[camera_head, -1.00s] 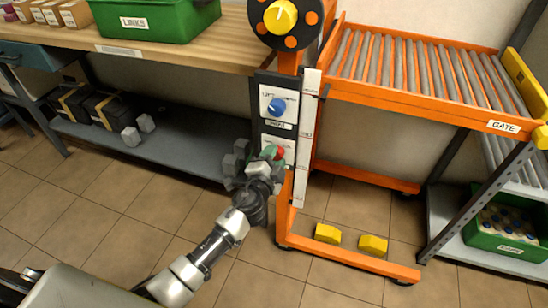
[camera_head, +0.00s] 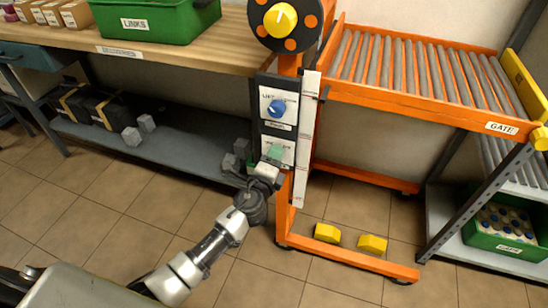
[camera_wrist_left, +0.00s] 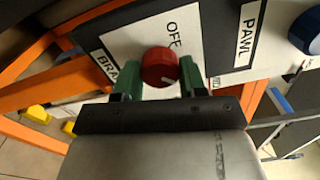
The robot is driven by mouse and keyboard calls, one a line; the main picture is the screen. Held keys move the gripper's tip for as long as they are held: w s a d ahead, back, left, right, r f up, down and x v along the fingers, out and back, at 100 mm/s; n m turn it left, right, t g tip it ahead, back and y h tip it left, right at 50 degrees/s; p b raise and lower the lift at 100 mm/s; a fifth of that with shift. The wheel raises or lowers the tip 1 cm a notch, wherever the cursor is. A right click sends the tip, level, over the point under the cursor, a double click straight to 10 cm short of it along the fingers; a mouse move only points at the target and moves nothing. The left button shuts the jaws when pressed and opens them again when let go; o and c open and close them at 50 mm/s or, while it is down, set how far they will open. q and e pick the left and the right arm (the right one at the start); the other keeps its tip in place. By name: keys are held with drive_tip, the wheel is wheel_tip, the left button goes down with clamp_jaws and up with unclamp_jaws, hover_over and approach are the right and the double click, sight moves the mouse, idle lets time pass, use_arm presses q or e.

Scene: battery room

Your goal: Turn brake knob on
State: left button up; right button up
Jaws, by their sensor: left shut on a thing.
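The red brake knob (camera_wrist_left: 160,66) sits on a white panel in the left wrist view, with an "OFF" label beside it and a partly hidden "BRA..." label to its left. A pale line shows on the knob's lower edge. My left gripper (camera_wrist_left: 158,78) has its green fingers on either side of the knob, shut on it. In the head view my left gripper (camera_head: 274,158) is at the lower plate of the orange stand's panel and hides the red knob. My right gripper is in neither view.
A blue knob (camera_head: 277,107) is just above on the same panel, by the "PAWL" label (camera_wrist_left: 249,36). A yellow knob (camera_head: 280,19) is on the black disc at the top. A roller table (camera_head: 410,105) stands to the right and a workbench (camera_head: 180,50) to the left.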

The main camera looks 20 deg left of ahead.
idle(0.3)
use_arm(q)
drive_tip(key=shift+f, duration=0.1)
drive_tip(key=o, duration=0.9)
drive_tip(key=s, duration=1.1)
drive_tip(key=shift+a, duration=0.2)
drive_tip(key=shift+w, duration=0.1)
